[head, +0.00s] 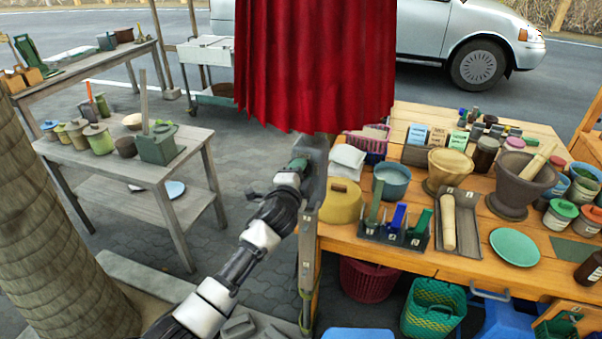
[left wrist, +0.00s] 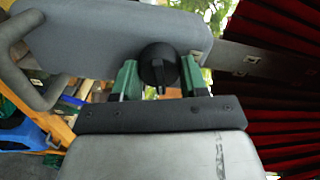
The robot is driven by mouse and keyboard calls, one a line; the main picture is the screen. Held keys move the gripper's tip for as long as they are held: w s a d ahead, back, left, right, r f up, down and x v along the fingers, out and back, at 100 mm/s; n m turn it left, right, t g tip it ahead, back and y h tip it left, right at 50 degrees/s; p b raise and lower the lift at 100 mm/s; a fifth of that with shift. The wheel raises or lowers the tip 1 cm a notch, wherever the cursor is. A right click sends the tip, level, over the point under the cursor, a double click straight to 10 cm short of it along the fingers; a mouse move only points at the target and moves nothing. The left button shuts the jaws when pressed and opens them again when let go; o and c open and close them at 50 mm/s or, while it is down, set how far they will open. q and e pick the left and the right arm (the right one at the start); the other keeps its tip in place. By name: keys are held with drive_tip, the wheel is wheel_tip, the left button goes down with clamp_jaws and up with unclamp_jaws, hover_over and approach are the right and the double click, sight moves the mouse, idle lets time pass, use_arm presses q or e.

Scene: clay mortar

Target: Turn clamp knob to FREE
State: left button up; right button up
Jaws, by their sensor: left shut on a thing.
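The black clamp knob (left wrist: 159,58) sits on the grey clamp plate (left wrist: 95,38) in the left wrist view. It lies between the green fingers of my left gripper (left wrist: 159,74), which is shut on it. In the head view my left gripper (head: 298,167) reaches the grey plate (head: 317,165) on a post, just under the red curtain. The knob is hidden there by the gripper. No FREE mark or other label can be read beside the knob. My right gripper is not in view.
A red curtain (head: 315,60) hangs just above the plate. A wooden table (head: 475,268) with bowls, a mortar (head: 517,183) and tools stands at the right. A grey table (head: 150,170) with pots stands at the left. Paved floor is clear between them.

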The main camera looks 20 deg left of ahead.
use_arm(q)
drive_tip(key=shift+f+m, duration=0.1)
drive_tip(key=shift+m, duration=1.4)
drive_tip(key=o, duration=0.9)
drive_tip(key=s+b, duration=0.1)
drive_tip(key=s, duration=0.9)
drive_tip(key=shift+s+a+b, duration=0.2)
drive_tip(key=shift+s+b, duration=0.2)
